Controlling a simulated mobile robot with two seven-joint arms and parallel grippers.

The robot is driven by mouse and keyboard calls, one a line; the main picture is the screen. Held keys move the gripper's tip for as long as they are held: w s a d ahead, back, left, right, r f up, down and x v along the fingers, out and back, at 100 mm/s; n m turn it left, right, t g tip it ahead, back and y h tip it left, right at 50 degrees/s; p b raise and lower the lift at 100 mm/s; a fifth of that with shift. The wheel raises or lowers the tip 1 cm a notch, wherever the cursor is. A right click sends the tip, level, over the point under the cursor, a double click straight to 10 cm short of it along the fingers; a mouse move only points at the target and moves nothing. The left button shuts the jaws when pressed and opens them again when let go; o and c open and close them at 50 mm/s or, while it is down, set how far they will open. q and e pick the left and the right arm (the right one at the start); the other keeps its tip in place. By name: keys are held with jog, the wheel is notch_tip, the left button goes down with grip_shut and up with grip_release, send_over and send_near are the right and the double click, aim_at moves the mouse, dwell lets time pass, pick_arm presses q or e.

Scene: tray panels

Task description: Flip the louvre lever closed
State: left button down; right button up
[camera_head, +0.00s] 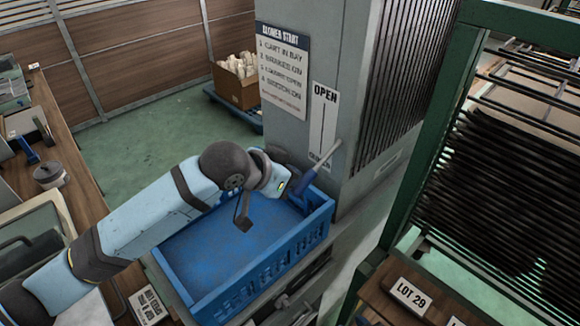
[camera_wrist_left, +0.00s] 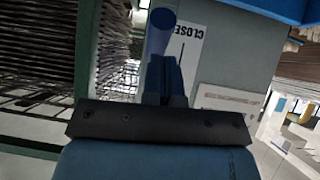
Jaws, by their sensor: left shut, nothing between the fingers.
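The louvre lever (camera_head: 329,153) is a pale rod on the grey cabinet, beside the lower end of a white plate (camera_head: 322,115) marked OPEN at the top. A word at the plate's lower end is partly covered by the lever. My left gripper (camera_head: 307,182) is shut and empty, just below the lever. In the left wrist view the shut fingers (camera_wrist_left: 164,80) point at the lever (camera_wrist_left: 160,32), beside the plate's CLOSED end (camera_wrist_left: 186,42), which appears upside down. I cannot tell whether the fingers touch the lever. My right gripper is not in view.
A blue crate (camera_head: 205,306) lies under my left forearm. The louvre slats (camera_head: 408,70) are right of the plate. A green rack (camera_head: 425,150) with dark trays stands farther right. A sign (camera_head: 282,70) hangs left of the plate. A wooden bench (camera_head: 60,165) runs along the left.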

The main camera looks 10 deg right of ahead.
pick_arm(q)
jog(key=shift+f, duration=0.6)
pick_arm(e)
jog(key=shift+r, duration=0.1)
pick_arm(q)
jog(key=shift+f, duration=0.15)
jog(key=shift+r+p, duration=0.2)
jog(key=shift+p, duration=0.15)
jog(key=w+r+p+v, duration=0.1)
jog(key=p+v, duration=0.1)
jog(key=v, duration=1.1)
jog(key=shift+p, duration=0.3)
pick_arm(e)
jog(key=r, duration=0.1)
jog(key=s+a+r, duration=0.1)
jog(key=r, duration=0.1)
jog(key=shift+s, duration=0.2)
pick_arm(q)
jog(key=shift+s+r, duration=0.1)
jog(key=shift+s, duration=0.05)
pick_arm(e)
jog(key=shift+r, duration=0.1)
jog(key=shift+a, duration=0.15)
